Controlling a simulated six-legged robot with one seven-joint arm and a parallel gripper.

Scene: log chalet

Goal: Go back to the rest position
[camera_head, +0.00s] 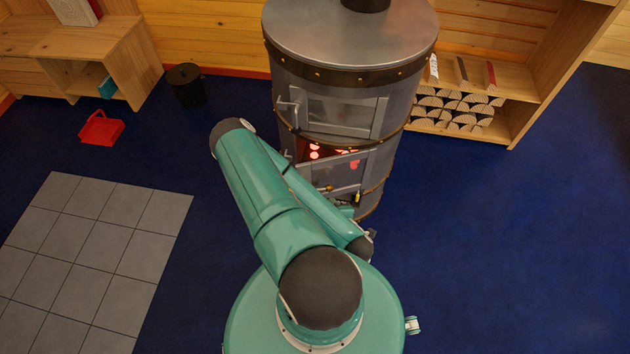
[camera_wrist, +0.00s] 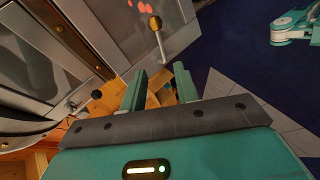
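My arm is folded over my own teal body in the head view, and my gripper is hidden there behind it. In the wrist view my gripper (camera_wrist: 160,88) has its two teal fingers apart, with nothing visibly held between them. The metal stove (camera_head: 335,75) stands directly in front of me, and its wall and doors are close to the gripper in the wrist view. A metal handle with a brass knob (camera_wrist: 155,22) is just beyond the fingertips. Wooden pieces (camera_wrist: 163,94) show past the fingers; their distance is unclear.
Red glow shows in the stove's lower door (camera_head: 335,160). A shelf with split logs (camera_head: 455,110) stands at the right. A grey tile patch (camera_head: 85,250), a red tray (camera_head: 101,128) and a black bin (camera_head: 186,84) are at the left. Blue floor (camera_head: 500,240) is clear at the right.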

